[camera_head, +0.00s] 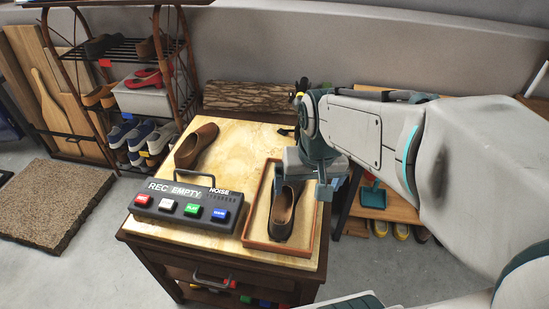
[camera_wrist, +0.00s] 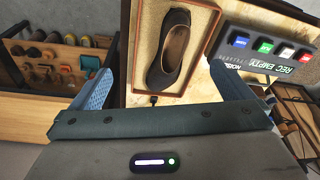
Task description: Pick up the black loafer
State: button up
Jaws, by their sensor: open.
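The black loafer (camera_head: 283,215) lies in a shallow brown-rimmed tray (camera_head: 307,238) on the right of a small wooden table. In the wrist view the dark shoe (camera_wrist: 177,50) shows whole, with a tan inside, lying lengthwise in the tray (camera_wrist: 137,80). My gripper (camera_head: 322,190) is above the back part of the tray, over the shoe's far end, which it partly hides in the head view. In the wrist view my gripper (camera_wrist: 162,88) has its two blue fingers wide apart with nothing between them. The shoe is ahead of the fingers, apart from them.
A grey recorder box (camera_head: 187,204) with coloured buttons and a handle stands left of the tray. A brown shoe (camera_head: 196,145) lies behind it. A shoe rack (camera_head: 135,100) stands at the left. A wooden shelf (camera_head: 385,206) with shoes is right of the table.

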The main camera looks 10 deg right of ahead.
jog(key=w+f+m+g, duration=0.1)
jog(key=w+f, duration=0.3)
jog(key=w, duration=0.4)
jog(key=m+g+b, duration=0.1)
jog(key=m+b, duration=0.1)
send_over(286, 197)
jog(key=f, duration=1.5)
jog(key=shift+s+a+f, duration=0.2)
jog(key=shift+s, duration=0.05)
jog(key=f, duration=0.2)
jog(key=w+f, duration=0.1)
jog(key=f, duration=0.1)
jog(key=shift+d+f+p, duration=0.1)
jog(key=shift+d+p, duration=0.2)
jog(key=shift+f, duration=0.6)
jog(key=c, duration=1.1)
jog(key=shift+c, duration=0.5)
jog(key=shift+r, duration=0.15)
